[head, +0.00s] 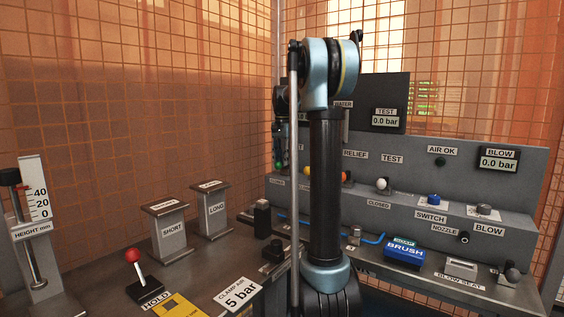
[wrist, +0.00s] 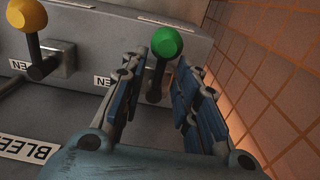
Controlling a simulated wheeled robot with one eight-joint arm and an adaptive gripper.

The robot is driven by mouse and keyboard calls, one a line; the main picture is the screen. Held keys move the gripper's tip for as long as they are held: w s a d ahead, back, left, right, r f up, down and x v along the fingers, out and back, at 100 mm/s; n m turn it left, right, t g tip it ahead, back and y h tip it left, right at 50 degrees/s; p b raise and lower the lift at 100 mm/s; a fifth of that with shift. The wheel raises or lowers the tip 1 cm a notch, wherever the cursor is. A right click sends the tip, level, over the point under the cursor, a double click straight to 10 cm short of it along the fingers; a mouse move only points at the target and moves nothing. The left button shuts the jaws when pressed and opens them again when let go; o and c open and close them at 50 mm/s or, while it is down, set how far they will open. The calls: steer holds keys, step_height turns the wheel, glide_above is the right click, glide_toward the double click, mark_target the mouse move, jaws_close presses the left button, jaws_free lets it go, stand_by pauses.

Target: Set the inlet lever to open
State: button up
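A lever with a green knob (wrist: 166,42) and dark stem stands in the wrist view, its knob just past my fingertips. No inlet label is readable, so I cannot confirm that it is the inlet lever. My gripper (wrist: 157,78) is open, with one finger on each side of the lever's stem; I see no firm contact. In the head view, my gripper (head: 279,140) is small and partly hidden by my arm, at the panel's left end. A partly visible label ending in "EN" lies left of the green lever.
A yellow-knobbed lever (wrist: 27,20) stands left of the green one, near a "BLEE…" label (wrist: 28,147). A mesh wall (wrist: 265,60) rises close on the right. In the head view, a white-knobbed lever (head: 382,184) stands farther right on the panel, and a red-knobbed hold lever (head: 133,257) on the bench.

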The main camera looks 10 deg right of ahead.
steer(key=shift+f, duration=0.1)
jaws_close()
